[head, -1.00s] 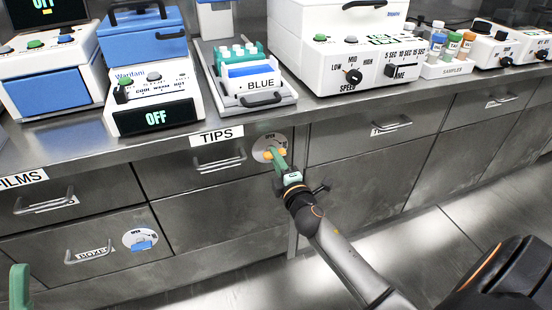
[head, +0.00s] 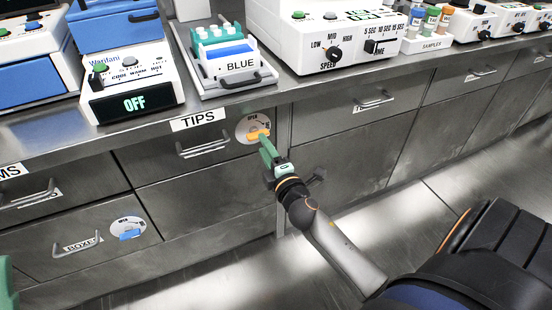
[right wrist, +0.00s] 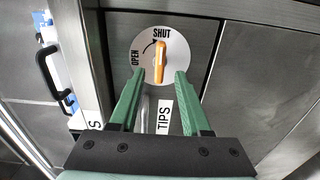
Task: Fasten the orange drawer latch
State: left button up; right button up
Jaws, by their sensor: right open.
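The orange latch (head: 257,135) is a bar on a white round dial (head: 243,127) at the right end of the TIPS drawer front. In the right wrist view the orange latch (right wrist: 161,58) lines up with the word SHUT at the top of the dial; OPEN is at the left. My right gripper (right wrist: 160,74) is open, with its green fingers on either side of the bar's lower end and gaps showing. In the head view my right gripper (head: 266,146) overlaps the dial's lower edge. Only a green bit of my left gripper (head: 6,285) shows at the lower left edge.
The TIPS drawer handle (head: 203,147) is left of the dial. A lower drawer has a blue latch (head: 129,234). The counter above holds a heater (head: 133,88), a BLUE rack (head: 240,76) and a white machine (head: 325,30). Open floor lies in front at right.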

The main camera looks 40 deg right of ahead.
jog(key=v, duration=0.8)
jog(key=shift+s, duration=0.25)
